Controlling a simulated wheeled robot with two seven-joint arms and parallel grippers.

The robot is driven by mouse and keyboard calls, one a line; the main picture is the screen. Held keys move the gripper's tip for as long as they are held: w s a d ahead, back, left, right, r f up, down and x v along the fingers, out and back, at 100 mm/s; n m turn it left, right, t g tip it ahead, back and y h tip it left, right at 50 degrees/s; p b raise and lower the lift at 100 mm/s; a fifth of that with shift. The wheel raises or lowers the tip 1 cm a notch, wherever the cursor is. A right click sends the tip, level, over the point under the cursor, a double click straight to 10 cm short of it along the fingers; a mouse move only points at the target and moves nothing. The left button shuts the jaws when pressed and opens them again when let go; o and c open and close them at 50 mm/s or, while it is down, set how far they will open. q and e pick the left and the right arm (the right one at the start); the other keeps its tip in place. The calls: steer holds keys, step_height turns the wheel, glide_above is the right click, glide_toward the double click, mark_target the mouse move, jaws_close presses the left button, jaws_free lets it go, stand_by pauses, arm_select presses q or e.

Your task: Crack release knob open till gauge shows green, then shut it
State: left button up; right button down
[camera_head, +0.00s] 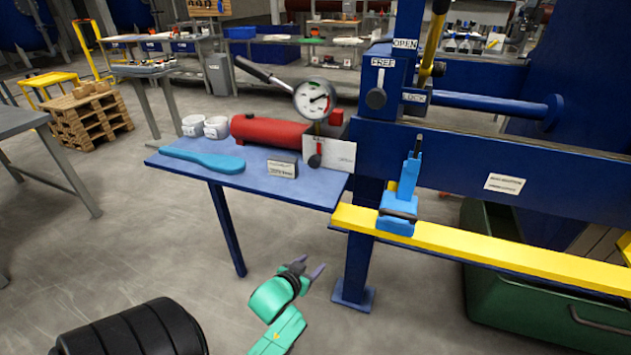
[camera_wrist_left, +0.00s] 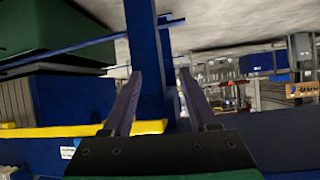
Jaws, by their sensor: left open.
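The round gauge (camera_head: 314,99) stands above the red cylinder (camera_head: 268,131) on the blue side table. Its white face has coloured marks and a dark needle, but the needle's zone is too small to tell. Below it, a small dark knob (camera_head: 315,160) sits in front of a white plate (camera_head: 338,155) with a red label; this appears to be the release knob. My left gripper (camera_head: 304,267) is open and empty, low in front of the table and clear of it. In the left wrist view its open fingers (camera_wrist_left: 160,73) have nothing between them. My right gripper is not in view.
A long black-gripped lever (camera_head: 262,73) rises beside the gauge. A blue paddle (camera_head: 202,158), white cups (camera_head: 215,127) and a small sign (camera_head: 282,169) share the table. Right stand the blue press frame (camera_head: 440,155) and a yellow rail (camera_head: 480,246). Open floor lies left of the table leg.

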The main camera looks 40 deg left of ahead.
arm_select(q)
step_height(320, 180, up, 9)
steer(key=a+n+t+y+b, duration=0.1)
steer(key=a+t+y, duration=0.1)
steer(key=n+t+y, duration=0.1)
steer(key=t, duration=0.2)
glide_toward(313, 164)
steer(key=x, duration=0.8)
steer(key=shift+w+a, duration=0.1)
steer(key=shift+w, duration=0.3)
jaws_close()
steer(key=shift+r+m+p, duration=0.15)
steer(key=shift+m+p, duration=0.5)
steer(key=shift+m, duration=0.55)
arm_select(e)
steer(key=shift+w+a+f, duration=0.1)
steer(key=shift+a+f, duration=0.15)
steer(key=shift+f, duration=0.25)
arm_select(q)
jaws_free()
